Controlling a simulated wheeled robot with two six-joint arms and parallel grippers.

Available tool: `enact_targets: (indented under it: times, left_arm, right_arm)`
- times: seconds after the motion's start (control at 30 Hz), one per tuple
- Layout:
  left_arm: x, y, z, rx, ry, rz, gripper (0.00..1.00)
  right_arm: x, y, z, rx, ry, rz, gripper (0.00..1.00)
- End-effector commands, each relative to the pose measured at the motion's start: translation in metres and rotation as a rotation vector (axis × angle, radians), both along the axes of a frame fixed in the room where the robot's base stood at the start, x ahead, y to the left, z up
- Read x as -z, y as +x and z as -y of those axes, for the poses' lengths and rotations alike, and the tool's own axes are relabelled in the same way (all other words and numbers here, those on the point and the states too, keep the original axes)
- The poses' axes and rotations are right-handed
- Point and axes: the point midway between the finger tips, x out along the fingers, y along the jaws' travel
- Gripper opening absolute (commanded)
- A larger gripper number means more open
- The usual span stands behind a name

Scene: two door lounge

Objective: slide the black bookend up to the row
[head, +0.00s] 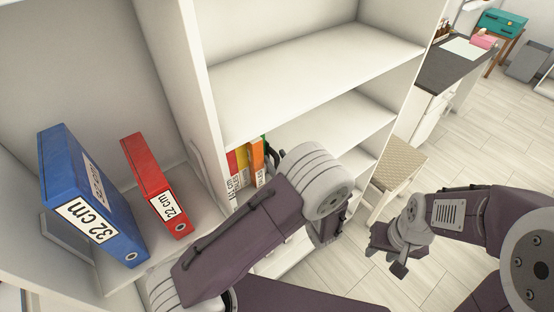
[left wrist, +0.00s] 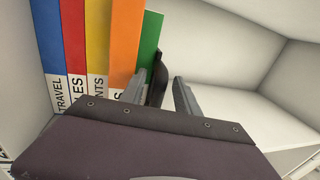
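In the left wrist view a row of upright binders or books stands on a shelf: blue (left wrist: 48,45), red (left wrist: 74,45), yellow (left wrist: 97,45), orange (left wrist: 125,50) and green (left wrist: 148,42). The black bookend (left wrist: 157,82) stands at the green end, partly hidden by my left gripper (left wrist: 161,80). The gripper's fingers are apart, with the bookend between them, nearer the left finger; I cannot tell whether they touch. In the head view my arm hides the left gripper and part of the row (head: 243,165). My right gripper (head: 398,266) hangs empty above the floor; its finger gap is unclear.
A blue binder (head: 85,195) and a red binder (head: 157,185) stand in the left shelf bay. A white upright panel (head: 190,75) divides the bays. The shelf right of the bookend is bare (left wrist: 235,115). A stool (head: 402,163) stands beyond the shelf.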

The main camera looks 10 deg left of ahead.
Motion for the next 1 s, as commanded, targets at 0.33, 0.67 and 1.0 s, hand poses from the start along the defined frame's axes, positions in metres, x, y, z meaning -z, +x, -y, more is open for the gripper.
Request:
enact_targets:
  times: [0.33,0.67,1.0]
  left_arm:
    - [0.0000,-0.0003,0.0003,0.000,0.000,0.000,0.00]
    - [0.0000,-0.0003,0.0003,0.000,0.000,0.000,0.00]
    - [0.0001,-0.0004,0.0002,0.000,0.000,0.000,0.00]
  right_arm:
    - [0.0001,0.0000,0.0000,0.000,0.000,0.000,0.38]
    - [0.0001,0.0000,0.0000,0.000,0.000,0.000,0.38]
    - [0.0001,0.0000,0.0000,0.000,0.000,0.000,0.38]
